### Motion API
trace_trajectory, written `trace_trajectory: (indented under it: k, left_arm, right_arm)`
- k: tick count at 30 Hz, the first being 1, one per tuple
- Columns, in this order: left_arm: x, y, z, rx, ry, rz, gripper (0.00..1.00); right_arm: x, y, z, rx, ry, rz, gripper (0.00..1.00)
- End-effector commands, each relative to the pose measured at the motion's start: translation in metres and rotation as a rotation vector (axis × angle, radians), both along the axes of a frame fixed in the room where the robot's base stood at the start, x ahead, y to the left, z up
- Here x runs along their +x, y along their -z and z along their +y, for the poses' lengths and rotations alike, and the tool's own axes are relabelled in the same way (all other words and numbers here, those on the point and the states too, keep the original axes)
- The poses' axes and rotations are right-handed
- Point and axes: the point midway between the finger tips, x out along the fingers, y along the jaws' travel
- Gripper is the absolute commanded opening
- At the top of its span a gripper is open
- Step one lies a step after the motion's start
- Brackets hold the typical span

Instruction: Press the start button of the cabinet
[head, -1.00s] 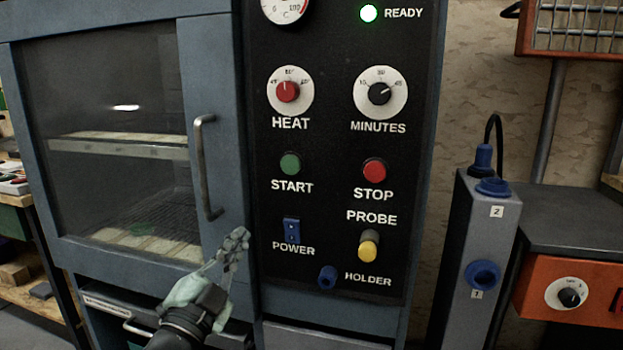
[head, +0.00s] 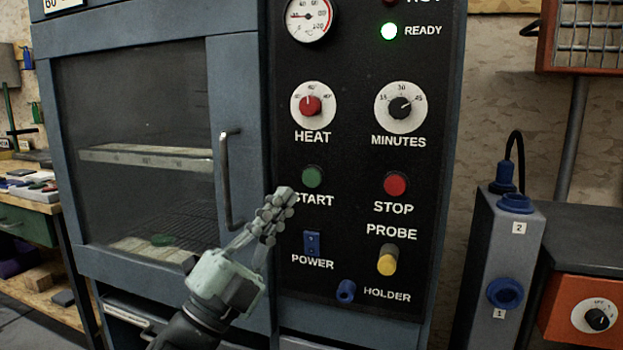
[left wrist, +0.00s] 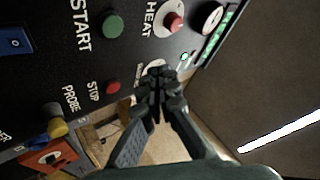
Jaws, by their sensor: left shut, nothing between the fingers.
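The cabinet's black control panel (head: 340,235) carries a green START button (head: 312,177), which also shows in the left wrist view (left wrist: 113,26). My left gripper (head: 285,197) is shut and empty. In the head view its fingertips appear just below and left of the green button and cover the first letter of START. In the left wrist view the fingertips (left wrist: 157,75) appear apart from the button, with panel showing between them. The exact gap to the panel is hard to judge. My right gripper is in neither view.
A red STOP button (head: 396,184) is right of START. Below are a blue POWER switch (head: 312,243), a yellow PROBE knob (head: 387,261) and a blue holder (head: 346,291). The door handle (head: 228,180) sticks out at left. A grey box (head: 500,265) stands right of the cabinet.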

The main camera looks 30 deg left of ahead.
Motion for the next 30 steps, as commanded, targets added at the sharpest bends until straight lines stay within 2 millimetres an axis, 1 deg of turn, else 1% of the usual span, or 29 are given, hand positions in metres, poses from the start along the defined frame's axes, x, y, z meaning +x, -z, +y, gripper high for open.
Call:
trace_trajectory:
  k: [7, 12, 16, 22, 30]
  left_arm:
    - [0.030, -0.002, 0.007, 0.001, 0.000, -0.002, 0.00]
    - [0.053, -0.001, 0.013, 0.001, 0.000, -0.001, 0.00]
    - [0.068, 0.000, 0.016, -0.001, -0.001, 0.000, 0.00]
    - [0.079, 0.000, 0.019, 0.000, 0.000, 0.000, 0.00]
    - [0.081, 0.000, 0.019, 0.000, 0.000, 0.000, 0.00]
  right_arm:
    - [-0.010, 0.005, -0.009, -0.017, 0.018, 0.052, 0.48]
    - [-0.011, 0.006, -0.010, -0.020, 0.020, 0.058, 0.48]
    - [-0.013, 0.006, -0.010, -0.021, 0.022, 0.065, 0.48]
    - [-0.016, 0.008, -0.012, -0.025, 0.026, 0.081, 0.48]
    - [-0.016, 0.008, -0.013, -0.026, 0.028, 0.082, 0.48]
